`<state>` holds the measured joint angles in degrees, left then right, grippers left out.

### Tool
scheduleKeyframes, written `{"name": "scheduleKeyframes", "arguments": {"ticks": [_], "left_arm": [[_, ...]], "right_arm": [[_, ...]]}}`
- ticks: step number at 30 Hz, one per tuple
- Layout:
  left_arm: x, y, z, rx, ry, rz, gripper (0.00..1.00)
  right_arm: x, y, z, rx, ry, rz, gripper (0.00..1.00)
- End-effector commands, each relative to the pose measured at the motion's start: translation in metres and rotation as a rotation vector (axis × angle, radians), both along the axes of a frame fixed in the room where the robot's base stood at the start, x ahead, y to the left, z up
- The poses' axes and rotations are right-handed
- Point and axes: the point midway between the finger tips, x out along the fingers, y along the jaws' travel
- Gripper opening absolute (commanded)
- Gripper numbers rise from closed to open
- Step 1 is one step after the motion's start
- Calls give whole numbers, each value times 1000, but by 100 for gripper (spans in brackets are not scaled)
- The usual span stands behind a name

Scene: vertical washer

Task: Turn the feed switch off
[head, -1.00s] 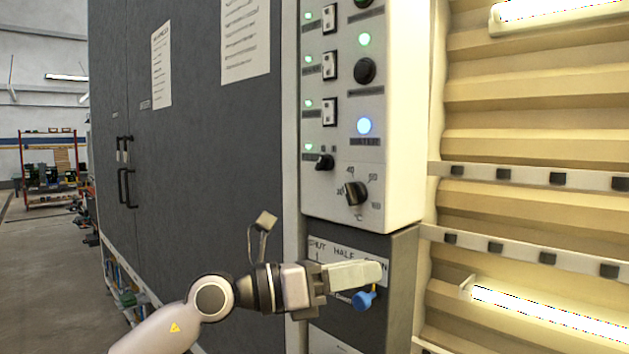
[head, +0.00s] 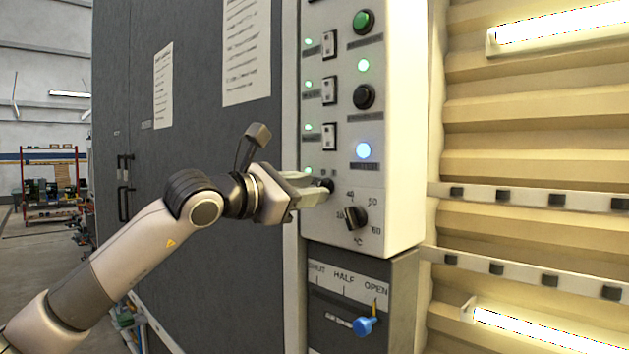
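The white control panel (head: 399,130) carries a column of rocker switches (head: 329,90), each with a lit green lamp. Below them is a small black rotary switch (head: 328,184) with a lit green lamp at its upper left. The labels are too small to read, so I cannot tell which is the feed switch. My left gripper (head: 316,194) is at the small rotary switch and partly covers it and its label. Its fingers look close together, but I cannot tell whether they grip or only touch the knob. My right gripper is not in view.
A black temperature dial (head: 355,217) sits just below right of my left gripper. A blue valve handle (head: 363,326) is lower, near OPEN. A green button (head: 363,21), a black button (head: 363,96) and a lit blue lamp (head: 363,150) are above.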

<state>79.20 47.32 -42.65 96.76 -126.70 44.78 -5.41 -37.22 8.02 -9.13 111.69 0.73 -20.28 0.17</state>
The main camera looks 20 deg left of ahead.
Motion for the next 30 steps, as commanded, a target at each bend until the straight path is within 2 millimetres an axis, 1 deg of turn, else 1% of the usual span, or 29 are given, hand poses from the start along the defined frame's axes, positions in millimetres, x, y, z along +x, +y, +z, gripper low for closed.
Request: {"name": "scheduleKeyframes", "arguments": {"ticks": [1,6,15,17,18,19,25,30], "left_arm": [[6,-2,3,-2,1,0,36],[17,-7,1,0,-1,-1,36],[19,-8,0,0,-1,-1,36],[19,-8,0,-1,0,0,17],[19,-8,0,-1,0,-1,4],[19,-8,0,-1,0,0,0],[19,-8,-1,-8,3,-1,0],[19,-8,-3,-50,19,-1,0]], "right_arm": [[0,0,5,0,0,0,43],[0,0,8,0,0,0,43],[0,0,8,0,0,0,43],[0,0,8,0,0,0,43],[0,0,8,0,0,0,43],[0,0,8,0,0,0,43],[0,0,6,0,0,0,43],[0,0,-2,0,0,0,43]]}}
